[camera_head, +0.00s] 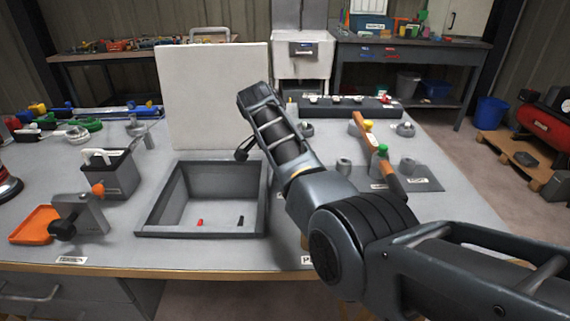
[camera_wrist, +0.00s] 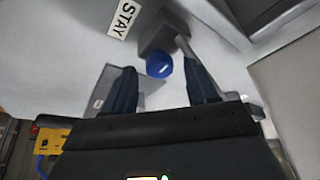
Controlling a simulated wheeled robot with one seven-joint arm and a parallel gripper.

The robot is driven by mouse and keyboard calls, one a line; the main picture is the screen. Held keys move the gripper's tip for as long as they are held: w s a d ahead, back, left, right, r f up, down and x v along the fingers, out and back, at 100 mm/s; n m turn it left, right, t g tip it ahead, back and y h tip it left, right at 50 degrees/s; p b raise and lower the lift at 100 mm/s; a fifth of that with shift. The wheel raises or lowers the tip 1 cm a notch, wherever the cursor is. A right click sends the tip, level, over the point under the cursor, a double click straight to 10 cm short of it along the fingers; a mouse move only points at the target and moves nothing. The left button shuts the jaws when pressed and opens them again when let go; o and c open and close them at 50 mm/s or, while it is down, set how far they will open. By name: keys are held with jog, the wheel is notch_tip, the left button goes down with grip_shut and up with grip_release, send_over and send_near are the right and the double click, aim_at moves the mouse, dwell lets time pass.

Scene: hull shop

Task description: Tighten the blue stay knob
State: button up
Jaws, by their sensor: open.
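The blue knob (camera_wrist: 159,65) shows in the wrist view as a round blue cap beside a dark grey block (camera_wrist: 163,32). A white label reading STAY (camera_wrist: 124,18) lies on the pale surface close by. My gripper (camera_wrist: 157,54) is open, with one dark finger on each side of the knob in the picture. I cannot tell whether either finger touches it, or how far the fingertips are from it in depth. In the head view my arm covers this area, and I cannot make out the blue knob there.
A grey open-topped box (camera_head: 150,233) with small red and black pieces inside stands on the bench. A tall white panel (camera_head: 213,95) rises behind it. A grey bracket (camera_head: 85,212) and orange tray (camera_head: 35,224) are at left; a plate with fittings (camera_head: 425,180) is at right.

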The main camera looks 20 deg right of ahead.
jog(key=v, duration=0.7)
